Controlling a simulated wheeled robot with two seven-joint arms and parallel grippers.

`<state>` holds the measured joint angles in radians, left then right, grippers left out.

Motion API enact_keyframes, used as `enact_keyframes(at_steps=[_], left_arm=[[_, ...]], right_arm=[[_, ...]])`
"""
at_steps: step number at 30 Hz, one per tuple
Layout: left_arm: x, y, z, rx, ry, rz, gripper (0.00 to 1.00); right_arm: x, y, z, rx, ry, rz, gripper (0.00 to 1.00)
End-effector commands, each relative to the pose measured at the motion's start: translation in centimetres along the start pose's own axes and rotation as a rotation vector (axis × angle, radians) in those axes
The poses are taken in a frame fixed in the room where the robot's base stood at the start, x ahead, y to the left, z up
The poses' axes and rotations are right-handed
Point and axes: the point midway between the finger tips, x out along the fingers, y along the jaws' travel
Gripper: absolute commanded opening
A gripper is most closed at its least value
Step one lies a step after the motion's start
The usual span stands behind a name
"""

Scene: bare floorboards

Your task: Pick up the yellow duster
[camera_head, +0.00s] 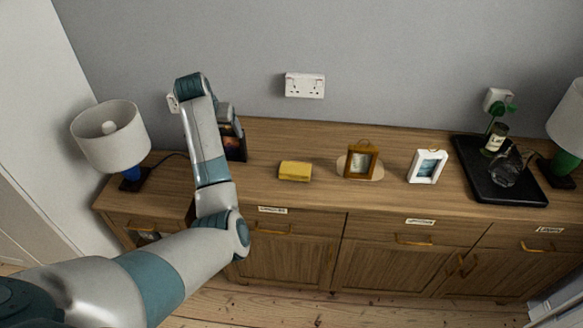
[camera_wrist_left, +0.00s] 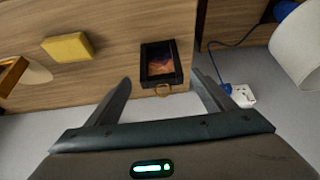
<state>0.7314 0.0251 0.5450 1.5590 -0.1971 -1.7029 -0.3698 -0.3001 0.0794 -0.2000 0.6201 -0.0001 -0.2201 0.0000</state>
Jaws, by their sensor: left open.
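The yellow duster (camera_head: 295,171) is a small yellow block lying on the wooden sideboard top, left of the middle frame in the head view. In the left wrist view the duster (camera_wrist_left: 68,47) lies to the left of my fingers, clear of them. My left gripper (camera_wrist_left: 162,77) is open, with nothing held between its fingers. In the head view its arm rises over the sideboard's left part and largely hides the gripper, to the left of the duster. My right gripper is not in view.
The sideboard (camera_head: 400,140) holds a dark picture frame (camera_head: 235,143) beside my left gripper, a wooden frame (camera_head: 360,160), a white frame (camera_head: 427,166) and a black tray (camera_head: 478,150) at right. A white-shaded lamp (camera_head: 110,135) stands left. The top around the duster is clear.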

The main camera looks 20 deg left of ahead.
Motion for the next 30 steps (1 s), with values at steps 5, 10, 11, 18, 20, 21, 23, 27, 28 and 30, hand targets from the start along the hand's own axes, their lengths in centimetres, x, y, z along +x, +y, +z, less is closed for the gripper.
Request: enact_keyframes(at_steps=[5, 10, 11, 18, 20, 21, 23, 27, 28, 30], left_arm=[[0.5, -0.2, 1.2, 0.006, -0.006, -0.015, 0.73], [1.4, -0.5, 4.5, 0.028, -0.015, -0.055, 0.73], [1.7, -0.5, 5.3, 0.034, -0.018, -0.063, 0.73], [3.0, 0.1, 13.2, 0.102, -0.035, -0.123, 0.73], [3.2, 0.4, 14.8, 0.118, -0.037, -0.129, 0.73], [3.4, 0.6, 15.8, 0.128, -0.04, -0.132, 0.73], [3.6, 0.9, 17.1, 0.141, -0.043, -0.136, 0.73], [4.5, 1.6, 20.0, 0.172, -0.053, -0.138, 0.73], [4.7, 1.8, 20.6, 0.179, -0.056, -0.137, 0.73], [5.4, 2.2, 22.1, 0.194, -0.063, -0.134, 0.73]], right_arm=[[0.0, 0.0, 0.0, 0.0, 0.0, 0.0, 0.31], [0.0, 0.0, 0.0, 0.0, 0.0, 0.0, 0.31], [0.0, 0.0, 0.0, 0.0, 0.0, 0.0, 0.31], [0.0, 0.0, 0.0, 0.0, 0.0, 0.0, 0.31], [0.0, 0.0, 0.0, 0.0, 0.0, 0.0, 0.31], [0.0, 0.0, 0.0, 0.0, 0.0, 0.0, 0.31], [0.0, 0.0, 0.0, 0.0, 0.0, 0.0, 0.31], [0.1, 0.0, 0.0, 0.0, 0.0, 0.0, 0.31], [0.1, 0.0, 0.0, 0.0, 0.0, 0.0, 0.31], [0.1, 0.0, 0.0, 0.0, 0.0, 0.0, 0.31]])
